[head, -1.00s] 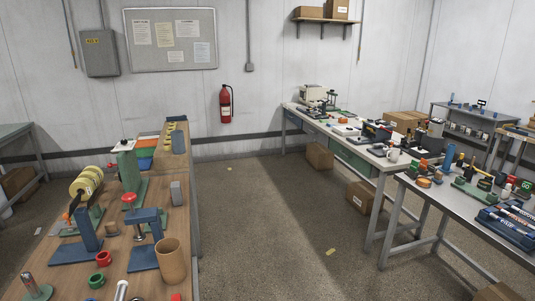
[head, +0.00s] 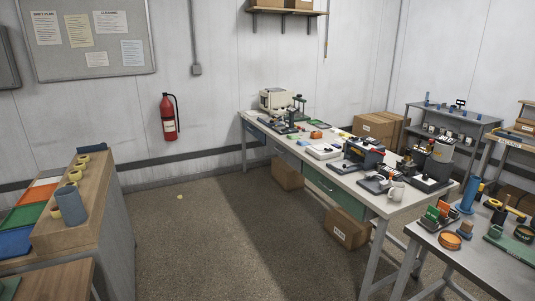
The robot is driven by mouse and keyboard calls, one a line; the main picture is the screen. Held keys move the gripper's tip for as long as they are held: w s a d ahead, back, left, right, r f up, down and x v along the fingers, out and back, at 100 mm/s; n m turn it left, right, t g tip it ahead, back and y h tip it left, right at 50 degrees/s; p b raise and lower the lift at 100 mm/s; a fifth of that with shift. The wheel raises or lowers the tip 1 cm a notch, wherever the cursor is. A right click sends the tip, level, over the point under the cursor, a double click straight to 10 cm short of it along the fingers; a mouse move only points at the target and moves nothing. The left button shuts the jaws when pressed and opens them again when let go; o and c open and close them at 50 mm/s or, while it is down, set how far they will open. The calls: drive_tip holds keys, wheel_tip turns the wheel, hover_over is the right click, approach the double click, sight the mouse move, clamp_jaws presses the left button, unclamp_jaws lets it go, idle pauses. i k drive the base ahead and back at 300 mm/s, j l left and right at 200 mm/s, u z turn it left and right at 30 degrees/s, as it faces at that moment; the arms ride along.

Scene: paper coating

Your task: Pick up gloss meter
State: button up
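I cannot pick out the gloss meter with certainty; the devices are small at this distance. Several instruments stand on the long grey bench (head: 345,177) along the back wall. Among them are a cream box-shaped machine (head: 276,100) at the far end and a flat white device (head: 323,151) near the middle. A dark blue and black device (head: 363,152) stands closer, with a flat dark device (head: 374,184) in front of it beside a white mug (head: 396,191). My gripper is not in view.
A nearer grey table (head: 480,262) at the right carries tools. A wooden bench (head: 85,225) with coloured trays is at the left. Cardboard boxes (head: 347,228) and (head: 287,173) lie under the back bench. The floor (head: 220,240) between the benches is open.

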sight(319, 135)
drive_tip(key=i, duration=1.1)
drive_tip(key=i+z, duration=0.1)
drive_tip(key=i, duration=1)
drive_tip(key=i+j, duration=0.2)
drive_tip(key=i, duration=0.9)
drive_tip(key=i+j, duration=0.1)
drive_tip(key=i, duration=1)
drive_tip(key=i+z, duration=0.2)
drive_tip(key=i, duration=0.2)
drive_tip(key=i+j+z, duration=0.25)
drive_tip(key=i, duration=0.2)
